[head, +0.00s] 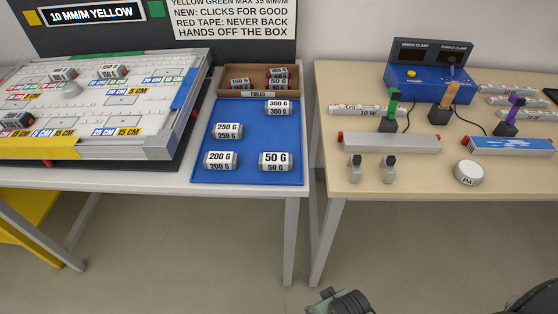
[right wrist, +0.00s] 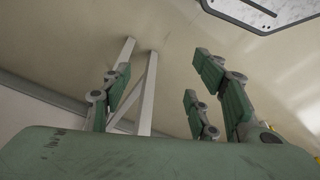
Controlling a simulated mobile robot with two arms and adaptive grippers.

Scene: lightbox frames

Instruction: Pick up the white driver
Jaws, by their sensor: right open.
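Several slim white bars with red ends lie on the right-hand wooden table (head: 345,185). One white bar marked "10 W" (head: 367,110) lies at its left, in front of the blue clamp box; others lie at the far right (head: 508,89). I cannot tell for sure which one is the white driver. A green-grey part of my right gripper shows at the bottom edge of the head view, below and in front of the tables. In the right wrist view its green fingers (right wrist: 165,95) are spread apart with nothing between them. My left gripper is out of view.
A light grey bar (head: 390,143) and a blue bar (head: 508,145) lie near the table's front. Clamps, two small grey stands and a round white button (head: 468,173) stand around them. The left table holds a blue tray (head: 250,143) of weights and a frame board.

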